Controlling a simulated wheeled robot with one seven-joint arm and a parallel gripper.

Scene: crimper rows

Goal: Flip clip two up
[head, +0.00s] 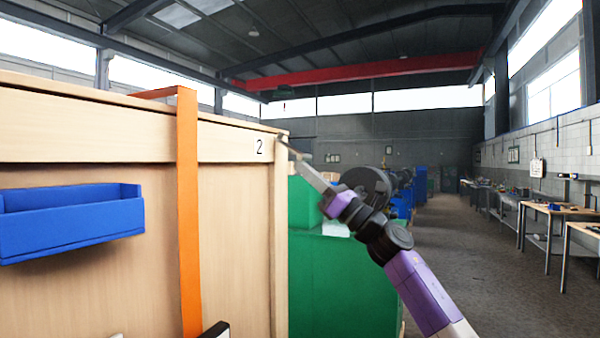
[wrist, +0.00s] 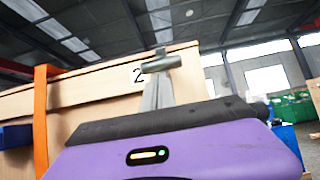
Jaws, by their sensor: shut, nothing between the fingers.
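The wooden crate (head: 90,128) fills the left of the head view, with a black "2" label (head: 259,147) near the upper right corner of its front. The label also shows in the wrist view (wrist: 138,74). My gripper (head: 304,168) reaches up and left to that corner, its narrow fingers shut. In the wrist view my gripper (wrist: 158,88) points at the corner just right of the label. A grey metal crosspiece (wrist: 160,63) shows at the fingertips, perhaps clip two; I cannot tell its position or whether the fingers touch it.
An orange strap (head: 187,220) runs down the crate's front. A blue open bin (head: 75,228) hangs on the front at left. A green box (head: 345,285) stands behind the crate, right of its corner. The aisle floor (head: 470,250) is clear; workbenches (head: 550,210) line the right wall.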

